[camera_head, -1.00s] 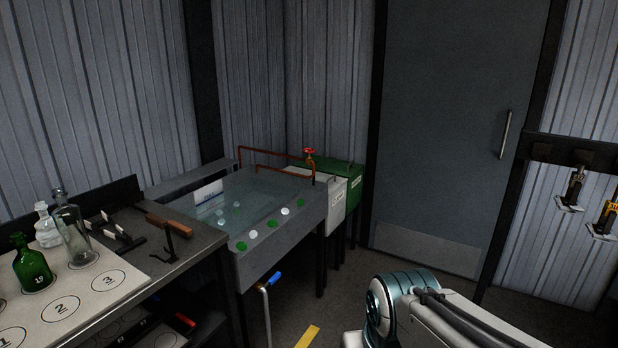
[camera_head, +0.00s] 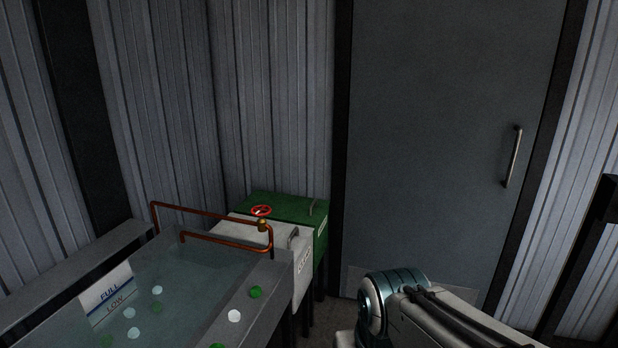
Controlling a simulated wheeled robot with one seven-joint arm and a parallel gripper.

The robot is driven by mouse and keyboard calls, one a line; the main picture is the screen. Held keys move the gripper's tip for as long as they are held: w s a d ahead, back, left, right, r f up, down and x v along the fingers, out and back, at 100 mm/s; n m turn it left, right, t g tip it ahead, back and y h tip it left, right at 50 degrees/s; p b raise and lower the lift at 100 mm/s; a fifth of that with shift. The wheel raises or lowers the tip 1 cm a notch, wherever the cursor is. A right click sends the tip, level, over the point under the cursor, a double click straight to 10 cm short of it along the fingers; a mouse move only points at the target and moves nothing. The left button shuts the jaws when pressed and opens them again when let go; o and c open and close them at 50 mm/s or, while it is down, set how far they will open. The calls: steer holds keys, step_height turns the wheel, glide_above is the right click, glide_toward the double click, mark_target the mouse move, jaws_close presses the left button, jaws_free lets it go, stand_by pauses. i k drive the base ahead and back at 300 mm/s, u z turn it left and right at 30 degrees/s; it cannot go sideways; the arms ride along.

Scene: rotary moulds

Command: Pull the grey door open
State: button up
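The grey door (camera_head: 430,140) stands shut in its dark frame, right of the middle in the head view. Its upright metal handle (camera_head: 512,157) is on the door's right side. Part of my arm shows at the bottom, in front of the door's lower part. My gripper is outside the view, so I cannot see whether it is open or shut.
A water tank (camera_head: 215,302) with a FULL/LOW sign (camera_head: 107,292) stands at the lower left. Copper pipes and a red valve wheel (camera_head: 261,211) are at its far end. A white bin (camera_head: 303,262) and a green bin (camera_head: 285,208) stand just left of the door.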

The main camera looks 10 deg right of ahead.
mark_target(447, 98)
steer(key=z, duration=0.45)
steer(key=i, duration=1.6)
steer(key=z, duration=1)
steer(key=i, duration=1.4)
steer(key=z, duration=0.15)
